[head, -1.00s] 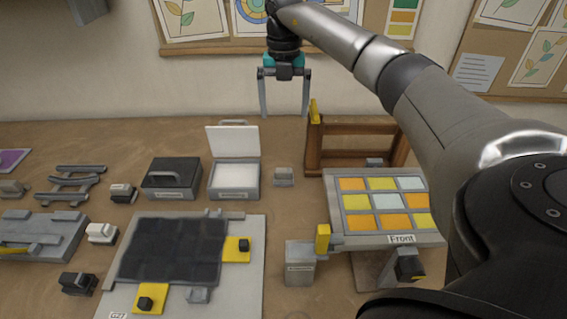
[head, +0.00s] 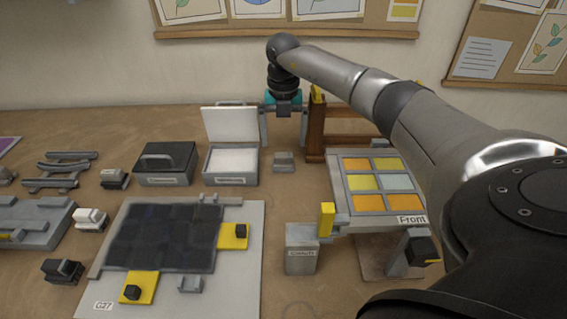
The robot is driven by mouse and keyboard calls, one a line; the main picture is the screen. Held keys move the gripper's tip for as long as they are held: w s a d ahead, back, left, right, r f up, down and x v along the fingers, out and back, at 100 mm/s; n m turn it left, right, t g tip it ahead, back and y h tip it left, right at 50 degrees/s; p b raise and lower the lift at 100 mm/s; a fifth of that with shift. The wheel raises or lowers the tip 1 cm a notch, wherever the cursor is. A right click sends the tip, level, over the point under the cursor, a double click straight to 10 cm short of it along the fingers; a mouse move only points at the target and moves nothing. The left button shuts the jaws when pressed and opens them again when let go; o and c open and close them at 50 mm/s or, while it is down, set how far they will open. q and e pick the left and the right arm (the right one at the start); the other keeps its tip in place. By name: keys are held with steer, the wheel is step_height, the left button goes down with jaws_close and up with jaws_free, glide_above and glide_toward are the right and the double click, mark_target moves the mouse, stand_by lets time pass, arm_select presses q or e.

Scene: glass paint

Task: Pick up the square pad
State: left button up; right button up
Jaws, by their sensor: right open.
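A small grey block (head: 283,161) stands on the table, right of an open grey case. The open case (head: 230,180) has a raised white lid (head: 231,124) and a white square-looking pad (head: 231,160) inside. I cannot tell for sure which of these is the square pad. My right gripper (head: 284,143) is open and empty, its two fingers pointing down. In the picture its fingertips are just above the grey block, one to each side; the gap in depth is hard to judge. My left gripper is not in view.
A closed black-lidded case (head: 165,165) stands left of the open case. A dark panel (head: 163,238) with yellow clamps lies in front. A rack of coloured glass tiles (head: 336,208), a wooden frame (head: 316,140) and a grey box (head: 302,262) stand to the right.

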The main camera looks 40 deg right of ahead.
mark_target(284, 155)
steer(key=shift+s+a+f+b, duration=0.1)
steer(key=shift+s+f+b, duration=0.05)
steer(key=shift+f, duration=1.4)
steer(key=shift+s+a+f+b, duration=0.1)
steer(key=shift+f+b, duration=0.05)
steer(key=shift+f, duration=1.35)
steer(key=shift+c, duration=0.2)
steer(key=c, duration=1.3)
steer(key=shift+r, duration=0.15)
step_height(284, 155, up, 20)
steer(key=shift+f+p, duration=0.1)
steer(key=shift+p, duration=1.1)
